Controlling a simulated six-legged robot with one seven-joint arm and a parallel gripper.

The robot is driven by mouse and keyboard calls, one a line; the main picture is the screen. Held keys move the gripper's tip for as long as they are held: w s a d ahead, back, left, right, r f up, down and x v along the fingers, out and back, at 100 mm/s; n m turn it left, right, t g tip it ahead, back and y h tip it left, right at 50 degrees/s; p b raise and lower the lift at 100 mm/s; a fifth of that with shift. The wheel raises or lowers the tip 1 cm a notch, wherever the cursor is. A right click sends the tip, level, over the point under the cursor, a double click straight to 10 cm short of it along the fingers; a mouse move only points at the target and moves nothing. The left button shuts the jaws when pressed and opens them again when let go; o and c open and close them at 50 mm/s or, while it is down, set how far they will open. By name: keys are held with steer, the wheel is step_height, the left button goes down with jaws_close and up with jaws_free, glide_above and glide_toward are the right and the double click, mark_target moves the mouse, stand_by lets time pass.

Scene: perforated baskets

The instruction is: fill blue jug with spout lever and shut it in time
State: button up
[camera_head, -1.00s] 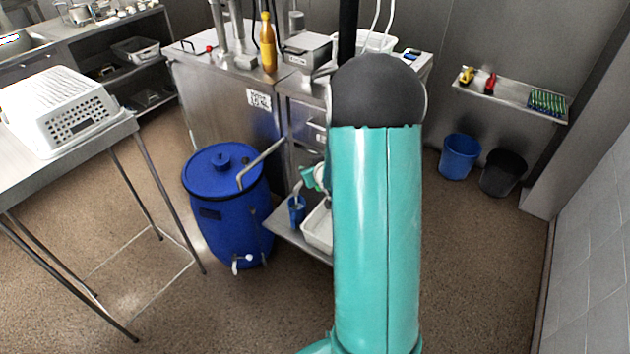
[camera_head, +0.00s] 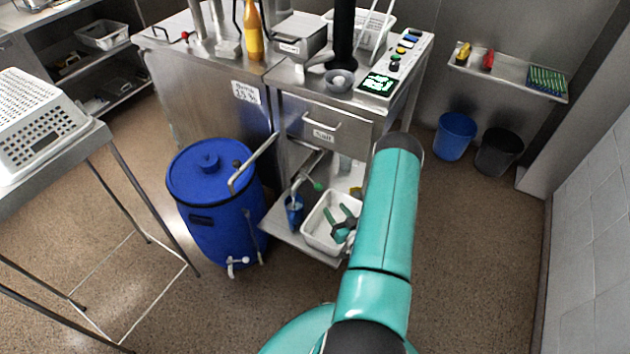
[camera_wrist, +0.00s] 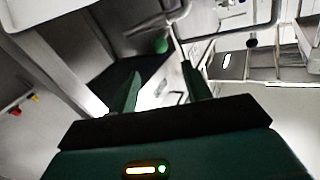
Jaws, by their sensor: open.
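The small blue jug (camera_head: 294,214) stands on the low shelf of the steel counter, below the metal spout (camera_head: 298,185). How full it is cannot be told. The spout lever's green knob (camera_head: 317,187) sits just right of and above the jug; a green knob (camera_wrist: 161,46) also shows in the wrist view, beyond my fingertips. My gripper (camera_head: 343,217) is open and empty, over the white bin, right of and below the knob in the head view. In the wrist view my gripper (camera_wrist: 163,82) has its two green fingers apart, with nothing between them. The jug is not clearly visible there.
A white bin (camera_head: 318,245) sits on the low shelf right of the jug. A large blue barrel (camera_head: 225,225) stands left of the shelf. The counter's drawer (camera_head: 325,128) is above. Blue and black buckets (camera_head: 455,137) stand at right. Floor at right is clear.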

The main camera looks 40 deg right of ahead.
mark_target(321, 189)
steer(key=x, duration=1.2)
steer(key=shift+w, duration=0.35)
steer(key=shift+c, duration=0.2)
steer(key=shift+d, duration=0.15)
jaws_close()
